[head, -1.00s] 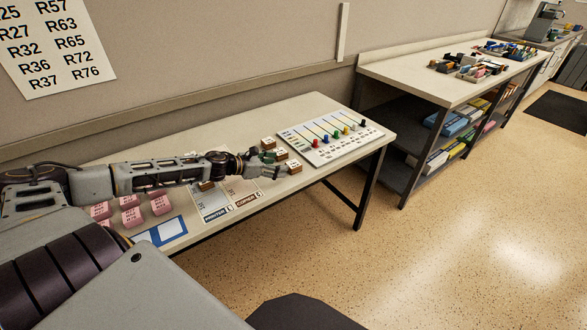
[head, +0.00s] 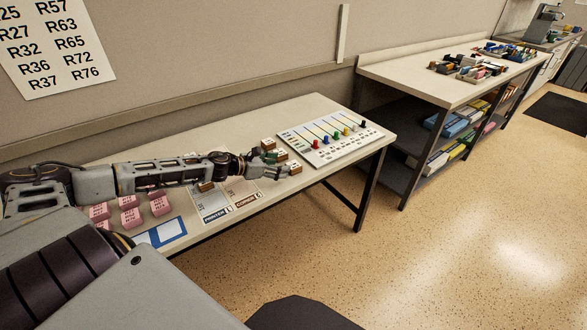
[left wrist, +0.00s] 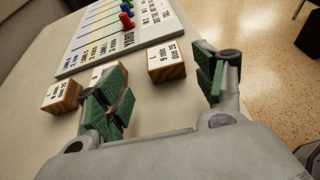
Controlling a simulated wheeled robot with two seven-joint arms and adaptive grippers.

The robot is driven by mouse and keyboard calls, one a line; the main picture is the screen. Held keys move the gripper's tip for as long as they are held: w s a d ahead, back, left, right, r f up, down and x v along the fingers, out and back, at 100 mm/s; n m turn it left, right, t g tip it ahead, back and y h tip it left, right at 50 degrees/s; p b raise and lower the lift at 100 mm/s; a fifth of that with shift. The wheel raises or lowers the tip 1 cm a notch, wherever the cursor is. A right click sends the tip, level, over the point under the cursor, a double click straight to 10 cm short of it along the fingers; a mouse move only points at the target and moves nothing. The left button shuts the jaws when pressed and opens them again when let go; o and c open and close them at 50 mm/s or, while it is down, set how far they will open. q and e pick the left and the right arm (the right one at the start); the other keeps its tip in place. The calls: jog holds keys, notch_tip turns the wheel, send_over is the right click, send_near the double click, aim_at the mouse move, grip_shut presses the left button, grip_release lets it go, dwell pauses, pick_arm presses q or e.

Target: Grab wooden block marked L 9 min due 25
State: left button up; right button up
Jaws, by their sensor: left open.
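A wooden block with a white printed top (left wrist: 166,62) sits on the table between and just ahead of my left fingers in the left wrist view. Its upside-down print appears to read L, 9 min, due 25. In the head view this block (head: 294,167) is the nearest of a short row, beside my fingertips. My left gripper (left wrist: 161,77) is open, with green pads on both sides and nothing held. It also shows in the head view (head: 276,166), low over the table. My right gripper is not in view.
Another wooden block (left wrist: 60,95) stands left of the gripper; one more is partly hidden behind the left finger. A white board with coloured pegs (head: 335,138) lies beyond the blocks. Pink blocks (head: 130,217) and printed cards (head: 212,205) lie nearer. The table's front edge is close.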

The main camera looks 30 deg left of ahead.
aim_at(291, 165)
pick_arm(q)
jog(key=shift+x, duration=0.95)
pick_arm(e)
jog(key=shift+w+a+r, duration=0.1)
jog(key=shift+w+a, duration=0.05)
pick_arm(q)
jog(key=shift+w+d, duration=0.3)
jog(key=shift+d, duration=0.15)
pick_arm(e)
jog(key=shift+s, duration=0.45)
pick_arm(q)
jog(key=shift+w+d, duration=0.1)
jog(key=shift+w, duration=0.1)
jog(key=shift+p+x, duration=0.55)
jog(key=shift+x, duration=0.4)
jog(key=shift+f, duration=0.1)
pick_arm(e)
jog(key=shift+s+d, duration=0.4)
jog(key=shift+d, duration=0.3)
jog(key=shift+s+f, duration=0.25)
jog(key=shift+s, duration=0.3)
